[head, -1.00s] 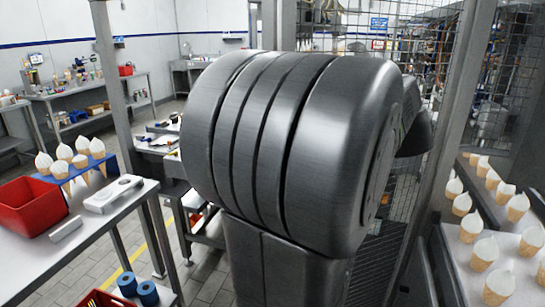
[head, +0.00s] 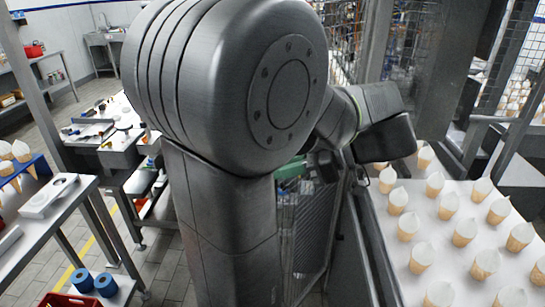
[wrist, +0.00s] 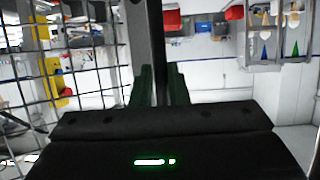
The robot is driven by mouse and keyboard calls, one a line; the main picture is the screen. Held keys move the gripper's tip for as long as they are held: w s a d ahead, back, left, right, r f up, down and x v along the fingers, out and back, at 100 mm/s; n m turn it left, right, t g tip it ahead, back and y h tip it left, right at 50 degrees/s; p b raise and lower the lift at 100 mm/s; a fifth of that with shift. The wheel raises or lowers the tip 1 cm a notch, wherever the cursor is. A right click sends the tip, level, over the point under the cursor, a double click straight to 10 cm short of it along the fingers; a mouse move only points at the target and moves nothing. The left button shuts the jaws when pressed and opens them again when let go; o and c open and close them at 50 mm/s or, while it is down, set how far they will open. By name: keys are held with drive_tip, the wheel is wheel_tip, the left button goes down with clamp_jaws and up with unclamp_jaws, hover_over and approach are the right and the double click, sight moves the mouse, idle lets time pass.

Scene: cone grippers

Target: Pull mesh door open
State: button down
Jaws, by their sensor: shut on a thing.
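My gripper (wrist: 162,88) has two dark green fingers in the wrist view, shut on an upright grey bar (wrist: 152,35). The bar is at the edge of the mesh door (wrist: 80,75), whose dark wire grid fills the left of that view. In the head view a mesh panel (head: 305,235), seemingly the same door, stands low behind my arm, seen at a steep angle. A green part of my gripper (head: 290,169) shows near its top. My arm hides most of the fingers and the grip there.
A tray of white-topped cones (head: 440,235) stands close on the right. Grey posts (head: 375,40) and fixed mesh rise behind my arm. A table (head: 45,205) with blue rolls (head: 82,279) below it is on the left. Grey tiled floor (head: 185,265) lies between them.

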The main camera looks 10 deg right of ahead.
drive_tip(key=shift+w+d+r, duration=0.1)
drive_tip(key=shift+d+r, duration=0.05)
drive_tip(key=shift+r, duration=0.05)
